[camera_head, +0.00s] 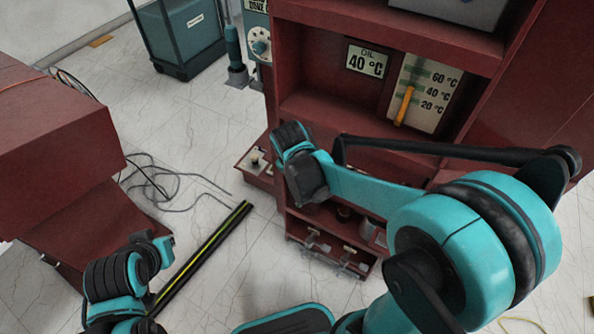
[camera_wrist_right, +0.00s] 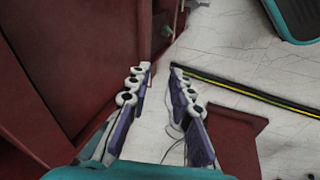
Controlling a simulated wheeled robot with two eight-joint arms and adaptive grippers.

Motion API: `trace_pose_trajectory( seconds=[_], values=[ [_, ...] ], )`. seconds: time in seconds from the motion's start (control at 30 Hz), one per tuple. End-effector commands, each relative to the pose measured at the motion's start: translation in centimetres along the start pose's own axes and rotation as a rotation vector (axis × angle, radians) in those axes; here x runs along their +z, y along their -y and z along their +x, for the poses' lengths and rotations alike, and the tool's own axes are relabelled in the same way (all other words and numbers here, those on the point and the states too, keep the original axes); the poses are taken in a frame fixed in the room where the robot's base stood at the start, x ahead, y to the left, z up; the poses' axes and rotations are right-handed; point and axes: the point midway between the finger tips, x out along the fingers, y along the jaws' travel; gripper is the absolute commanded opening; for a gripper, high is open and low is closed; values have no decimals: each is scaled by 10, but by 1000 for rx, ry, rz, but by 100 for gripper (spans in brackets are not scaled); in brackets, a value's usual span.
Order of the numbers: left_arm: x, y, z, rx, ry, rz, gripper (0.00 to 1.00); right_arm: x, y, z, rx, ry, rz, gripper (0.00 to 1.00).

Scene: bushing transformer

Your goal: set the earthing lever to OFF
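I cannot pick out a part marked as the earthing lever, or an OFF mark. A long black bar with a yellow-green stripe (camera_head: 205,253) slants low at left in the head view; it also crosses the right wrist view (camera_wrist_right: 250,92). It may be the lever, but I cannot tell. My right gripper (camera_wrist_right: 162,70) has its two fingers apart, with nothing between them, beside the red cabinet. In the head view its fingers are hidden behind my right wrist. My left arm shows at the lower left of the head view, but its fingers are not visible.
The red cabinet (camera_head: 285,45) holds an oil 40 °C sign (camera_head: 366,61) and a temperature scale (camera_head: 428,92) with an orange pointer (camera_head: 405,105). A red block (camera_head: 55,150) stands at left. A dark cable (camera_head: 165,180) lies on the pale floor. A teal bin (camera_head: 182,35) stands behind.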

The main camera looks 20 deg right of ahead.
Motion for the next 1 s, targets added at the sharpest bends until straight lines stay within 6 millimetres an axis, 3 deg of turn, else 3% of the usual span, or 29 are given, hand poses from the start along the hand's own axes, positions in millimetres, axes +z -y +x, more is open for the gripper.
trace_pose_trajectory(
  seconds=[0.37, 0.7, 1.0],
  values=[
    [0, 0, 0, 0, 0, 0, 0, 5, 1, -9, -1, -14, 27, 21],
    [0, 0, 0, 0, 0, 0, 0, 60, 18, -80, -30, -184, 350, 21],
    [0, 0, 0, 0, 0, 0, 0, 98, 43, -107, -67, -315, 606, 21]
  ],
)
